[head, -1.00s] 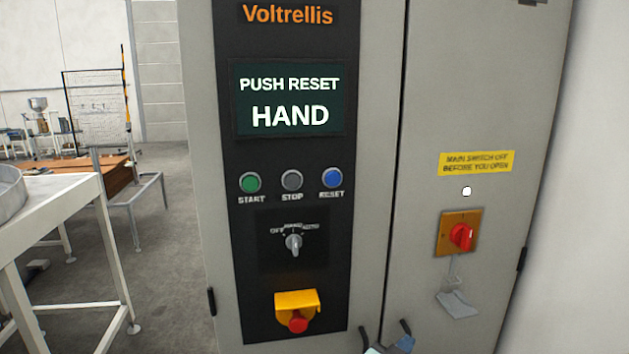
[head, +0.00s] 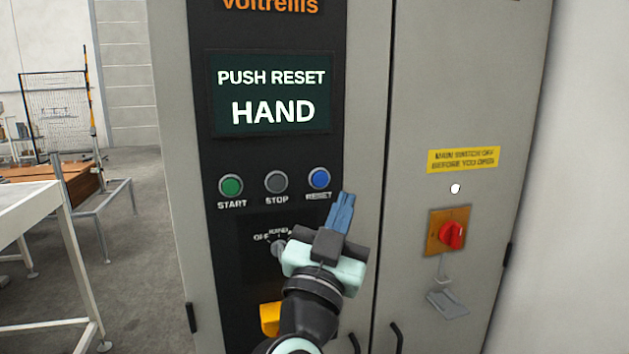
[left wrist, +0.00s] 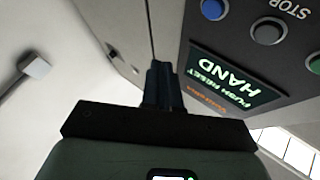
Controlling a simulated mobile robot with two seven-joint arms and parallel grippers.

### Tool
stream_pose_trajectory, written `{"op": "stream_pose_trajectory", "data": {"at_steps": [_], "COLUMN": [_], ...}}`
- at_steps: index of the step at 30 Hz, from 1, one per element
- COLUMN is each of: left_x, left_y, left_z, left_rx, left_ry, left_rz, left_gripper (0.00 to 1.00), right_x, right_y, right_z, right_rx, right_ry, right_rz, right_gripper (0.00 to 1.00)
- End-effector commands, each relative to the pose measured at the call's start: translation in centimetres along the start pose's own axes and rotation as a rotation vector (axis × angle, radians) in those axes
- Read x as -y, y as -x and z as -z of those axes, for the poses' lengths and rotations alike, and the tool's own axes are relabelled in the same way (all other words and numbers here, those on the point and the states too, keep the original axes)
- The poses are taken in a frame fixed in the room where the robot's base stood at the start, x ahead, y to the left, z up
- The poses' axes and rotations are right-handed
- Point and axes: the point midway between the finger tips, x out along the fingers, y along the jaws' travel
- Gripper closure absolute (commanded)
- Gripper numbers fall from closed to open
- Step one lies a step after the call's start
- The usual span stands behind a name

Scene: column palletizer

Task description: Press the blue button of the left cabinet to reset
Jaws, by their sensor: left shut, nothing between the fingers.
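The left cabinet (head: 365,90) is grey with a black control panel. Its round blue button (head: 319,178), labelled RESET, is the rightmost in a row with a green START button (head: 231,185) and a grey STOP button (head: 276,182). The screen (head: 268,95) reads PUSH RESET, HAND. My left gripper (head: 345,198) is shut and empty, with its blue fingertips just below and right of the blue button, seemingly apart from it. In the left wrist view the blue button (left wrist: 213,9) is at the top edge, and the shut fingers point toward the cabinet. My right gripper is not in view.
The rotary selector (head: 279,248) and yellow emergency-stop housing (head: 270,318) lie below the buttons, partly hidden by my left arm. A red main switch (head: 452,235) and a yellow label (head: 463,160) are on the right door. A white table (head: 40,205) stands at the left.

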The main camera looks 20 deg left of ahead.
Motion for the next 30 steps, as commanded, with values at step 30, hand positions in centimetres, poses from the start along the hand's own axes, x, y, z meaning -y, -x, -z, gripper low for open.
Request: {"op": "stream_pose_trajectory", "data": {"at_steps": [30], "left_x": [4.0], "left_y": [-5.6], "left_z": [-4.1], "left_rx": [0.001], "left_ry": [0.001], "left_rz": [0.0], "left_gripper": [1.0], "right_x": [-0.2], "right_y": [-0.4], "right_z": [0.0], "right_rx": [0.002], "right_ry": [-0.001], "right_rz": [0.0], "right_gripper": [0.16]}}
